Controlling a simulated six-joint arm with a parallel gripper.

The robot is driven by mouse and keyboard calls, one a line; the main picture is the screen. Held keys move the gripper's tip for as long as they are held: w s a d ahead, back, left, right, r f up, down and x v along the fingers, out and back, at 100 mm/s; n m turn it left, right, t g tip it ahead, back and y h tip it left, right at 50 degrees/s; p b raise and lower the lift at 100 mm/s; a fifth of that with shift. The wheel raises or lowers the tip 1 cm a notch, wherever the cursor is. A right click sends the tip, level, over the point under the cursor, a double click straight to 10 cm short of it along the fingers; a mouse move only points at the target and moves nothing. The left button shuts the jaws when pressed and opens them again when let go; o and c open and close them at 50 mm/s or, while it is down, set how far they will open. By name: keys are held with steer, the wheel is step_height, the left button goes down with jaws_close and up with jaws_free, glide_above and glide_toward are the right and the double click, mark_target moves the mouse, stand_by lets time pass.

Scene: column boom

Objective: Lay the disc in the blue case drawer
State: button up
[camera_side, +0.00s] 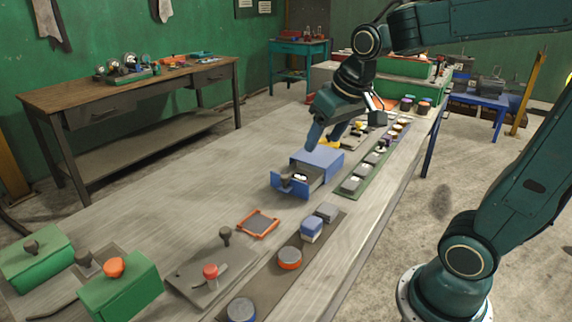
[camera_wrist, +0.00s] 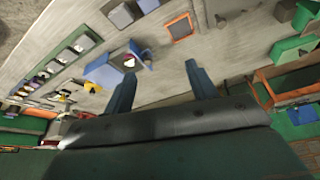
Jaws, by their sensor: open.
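The blue case (camera_side: 322,158) stands on the long grey table. Its drawer (camera_side: 275,186) is pulled out toward the front left, with a dark knob on its front. A small white piece (camera_side: 300,177) shows inside the drawer; I cannot tell whether it is the disc. The wrist view also shows the blue case (camera_wrist: 103,74) and the white piece (camera_wrist: 129,63). My gripper (camera_wrist: 160,70) is open and empty, above and behind the case in the side view.
A green strip (camera_side: 350,187) with several small blocks runs right of the case. A yellow piece (camera_side: 332,143) lies behind it. An orange-rimmed tray (camera_side: 258,223), a grey plate with knobs (camera_side: 190,277) and green boxes (camera_side: 118,288) stand nearer. The table left of the case is clear.

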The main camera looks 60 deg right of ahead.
steer(key=s+a+n+t+y, duration=0.1)
steer(key=s+a+n, duration=0.2)
steer(key=s, duration=0.9)
steer(key=a, duration=0.2)
steer(key=shift+a+f, duration=0.3)
steer(key=shift+f, duration=0.05)
